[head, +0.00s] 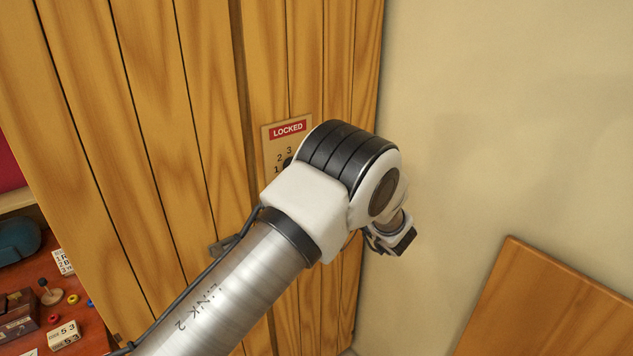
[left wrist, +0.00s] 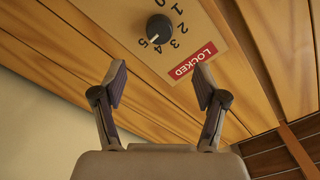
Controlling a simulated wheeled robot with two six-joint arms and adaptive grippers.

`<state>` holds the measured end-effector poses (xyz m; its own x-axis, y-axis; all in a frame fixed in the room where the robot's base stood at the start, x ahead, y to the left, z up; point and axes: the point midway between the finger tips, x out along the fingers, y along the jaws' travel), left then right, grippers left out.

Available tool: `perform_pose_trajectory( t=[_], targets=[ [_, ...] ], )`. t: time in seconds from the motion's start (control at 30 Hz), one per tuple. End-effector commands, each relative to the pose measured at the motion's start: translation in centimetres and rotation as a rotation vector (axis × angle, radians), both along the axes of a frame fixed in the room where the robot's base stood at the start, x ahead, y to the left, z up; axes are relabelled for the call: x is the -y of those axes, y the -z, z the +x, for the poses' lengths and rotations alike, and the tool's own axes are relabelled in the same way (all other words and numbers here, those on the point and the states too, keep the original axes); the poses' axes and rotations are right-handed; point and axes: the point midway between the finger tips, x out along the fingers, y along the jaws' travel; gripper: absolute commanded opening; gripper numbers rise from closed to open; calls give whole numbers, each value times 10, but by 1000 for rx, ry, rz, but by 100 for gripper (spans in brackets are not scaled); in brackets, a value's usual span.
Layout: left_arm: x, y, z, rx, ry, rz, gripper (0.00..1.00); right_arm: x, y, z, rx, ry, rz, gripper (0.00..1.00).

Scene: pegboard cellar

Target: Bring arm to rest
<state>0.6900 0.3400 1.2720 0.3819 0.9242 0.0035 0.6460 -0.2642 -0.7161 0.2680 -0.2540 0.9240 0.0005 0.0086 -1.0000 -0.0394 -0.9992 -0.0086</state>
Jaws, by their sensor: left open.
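My left arm comes in from the lower left in the head view and reaches toward a wooden door. Its wrist joint hides most of a lock panel (head: 272,138) with a red LOCKED label; the gripper's fingers are not clearly seen there. In the left wrist view my left gripper (left wrist: 160,90) is open and empty, its two fingers apart. Beyond them is the panel (left wrist: 222,38) with a black dial (left wrist: 159,29), numbers around it and the LOCKED label (left wrist: 193,60). The dial's white mark points toward the 5. The fingers are apart from the dial. My right gripper is not in view.
The wooden door (head: 150,90) fills the left and middle. A beige wall (head: 520,120) is on the right, with a wooden board (head: 550,310) at lower right.

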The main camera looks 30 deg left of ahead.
Motion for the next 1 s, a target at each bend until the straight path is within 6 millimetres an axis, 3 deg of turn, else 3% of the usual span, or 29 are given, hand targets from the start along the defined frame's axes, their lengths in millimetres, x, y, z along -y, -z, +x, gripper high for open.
perform_pose_trajectory(
  t=[0.4,0.5,0.57,0.63,0.77,0.87,1.0],
  targets=[
    [0,1,0,-1,0,0,72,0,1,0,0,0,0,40],
    [-2,23,-2,-17,-2,-1,72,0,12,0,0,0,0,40],
    [-8,53,-5,-41,-13,-7,72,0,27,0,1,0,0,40],
    [-20,100,-18,-100,-33,-12,72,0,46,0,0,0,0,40],
    [-45,211,-55,-323,37,23,72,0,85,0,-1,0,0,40],
    [-52,294,-88,-462,174,-20,72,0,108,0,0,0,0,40],
    [-40,401,-152,-616,373,-208,72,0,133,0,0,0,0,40]
  ],
)
